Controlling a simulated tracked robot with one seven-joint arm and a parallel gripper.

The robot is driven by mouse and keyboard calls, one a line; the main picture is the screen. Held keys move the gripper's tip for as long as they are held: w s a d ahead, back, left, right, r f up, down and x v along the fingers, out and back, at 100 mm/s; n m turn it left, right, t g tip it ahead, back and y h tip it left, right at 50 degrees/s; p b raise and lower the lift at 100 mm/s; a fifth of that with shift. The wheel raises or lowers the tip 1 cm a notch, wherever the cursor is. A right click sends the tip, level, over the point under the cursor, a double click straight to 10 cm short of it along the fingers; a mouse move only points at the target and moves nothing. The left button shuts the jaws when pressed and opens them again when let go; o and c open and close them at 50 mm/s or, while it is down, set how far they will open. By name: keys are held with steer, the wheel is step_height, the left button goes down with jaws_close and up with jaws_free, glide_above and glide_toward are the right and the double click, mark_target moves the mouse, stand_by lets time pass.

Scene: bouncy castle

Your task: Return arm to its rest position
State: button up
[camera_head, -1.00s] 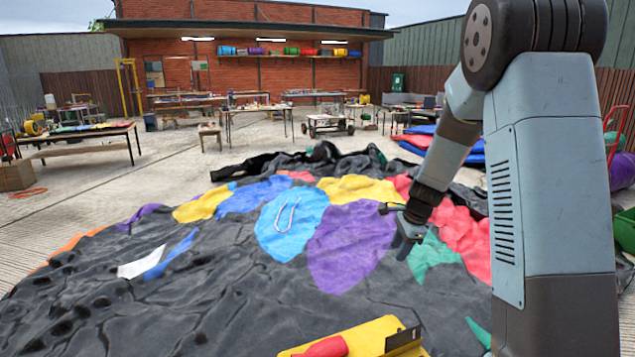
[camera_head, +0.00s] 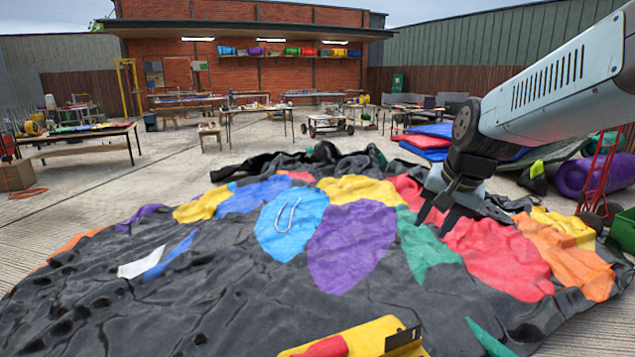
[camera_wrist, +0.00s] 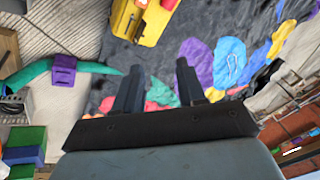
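My gripper (camera_head: 434,226) is at the right of the head view, at the end of my folded arm, pointing down above the deflated castle sheet (camera_head: 230,285). Its two dark fingers are apart. The wrist view also shows my gripper (camera_wrist: 157,82) open, with nothing held between the fingers. The sheet is crumpled black fabric with coloured patches. A white looped cord (camera_head: 287,215) lies on its light-blue patch.
A yellow tray (camera_head: 365,340) with a red item (camera_head: 325,347) is at the front. A red hand truck (camera_head: 600,185), a purple roll (camera_head: 592,176) and a green box (camera_head: 625,230) stand at the right. Work tables (camera_head: 80,133) are behind; concrete between is open.

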steer(key=s+d+r+n+t+h, duration=0.1)
steer(key=s+n, duration=0.4)
steer(key=s, duration=0.7)
steer(key=shift+s+r+n+h, duration=0.3)
steer(key=shift+s+r, duration=0.1)
steer(key=shift+r, duration=0.35)
steer(key=shift+o, duration=0.2)
stand_by(1.8)
